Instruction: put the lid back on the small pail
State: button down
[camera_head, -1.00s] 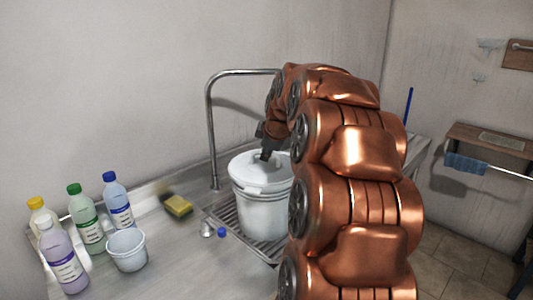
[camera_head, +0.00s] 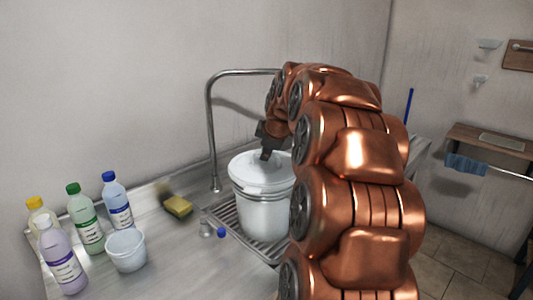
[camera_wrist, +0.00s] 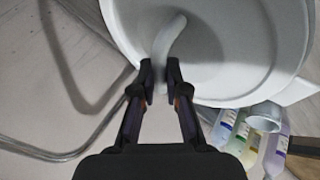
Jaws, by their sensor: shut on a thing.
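The white pail (camera_head: 265,215) stands upright on the ribbed drainer beside the tap. Its round white lid (camera_head: 250,172) lies across the pail's mouth; I cannot tell whether it is fully seated or a little raised. My gripper (camera_head: 269,154) is above the lid, partly hidden by my arm, which also covers the right side of pail and lid. In the wrist view, my gripper (camera_wrist: 160,75) is shut on the curved handle of the lid (camera_wrist: 225,50), with the handle between the fingertips.
A small open white tub (camera_head: 126,252) stands on the counter at left, near several bottles (camera_head: 88,222). A yellow sponge (camera_head: 178,206) and a small blue-topped item (camera_head: 221,233) lie near the drainer. The tap (camera_head: 210,135) arches behind the pail. Counter between tub and drainer is mostly clear.

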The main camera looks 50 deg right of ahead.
jog(key=c, duration=1.1)
grip_release()
jog(key=o, duration=0.5)
jog(key=shift+c, duration=0.2)
jog(key=shift+r, duration=0.2)
jog(key=shift+r+p, duration=0.6)
jog(key=shift+r, duration=2.7)
grip_shut()
